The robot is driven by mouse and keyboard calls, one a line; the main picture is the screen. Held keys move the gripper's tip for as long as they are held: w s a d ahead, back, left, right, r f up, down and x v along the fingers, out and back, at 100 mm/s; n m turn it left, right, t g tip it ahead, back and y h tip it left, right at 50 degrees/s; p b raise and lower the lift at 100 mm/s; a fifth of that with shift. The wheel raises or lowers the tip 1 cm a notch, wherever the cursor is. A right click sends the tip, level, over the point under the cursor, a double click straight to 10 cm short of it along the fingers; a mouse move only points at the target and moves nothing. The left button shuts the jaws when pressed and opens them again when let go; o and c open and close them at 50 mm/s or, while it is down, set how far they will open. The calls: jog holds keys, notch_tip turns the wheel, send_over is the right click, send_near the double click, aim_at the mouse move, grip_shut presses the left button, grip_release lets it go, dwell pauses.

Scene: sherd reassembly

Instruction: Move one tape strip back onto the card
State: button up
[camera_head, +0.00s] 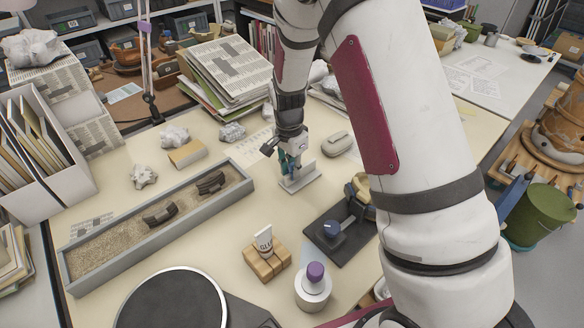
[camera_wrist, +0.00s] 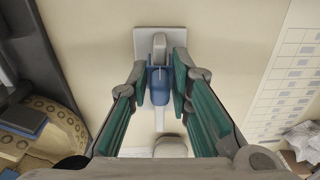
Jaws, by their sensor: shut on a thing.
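My gripper (camera_wrist: 160,84) has its teal fingers closed around a small blue piece (camera_wrist: 158,76) with a grey upper part. A narrow white strip (camera_wrist: 160,120) extends from the blue piece in the wrist view; I cannot tell whether it is tape. A pale grey plate (camera_wrist: 142,40) lies behind the blue piece. In the head view, my gripper (camera_head: 291,160) points down just above this plate (camera_head: 298,183). I cannot tell whether the held piece touches it. No card with tape strips can be made out for certain.
A grey rounded object (camera_head: 337,143) lies right of the gripper. A sand tray (camera_head: 120,262) lies left. A printed sheet (camera_wrist: 290,75) lies beside.

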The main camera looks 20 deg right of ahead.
jog(key=shift+f, duration=0.3)
dwell(0.7)
dwell(0.4)
jog(key=o, duration=0.8)
jog(key=r, duration=1)
jog(key=shift+a+r, duration=0.25)
jog(key=shift+s+r, duration=0.1)
jog(key=shift+r, duration=0.65)
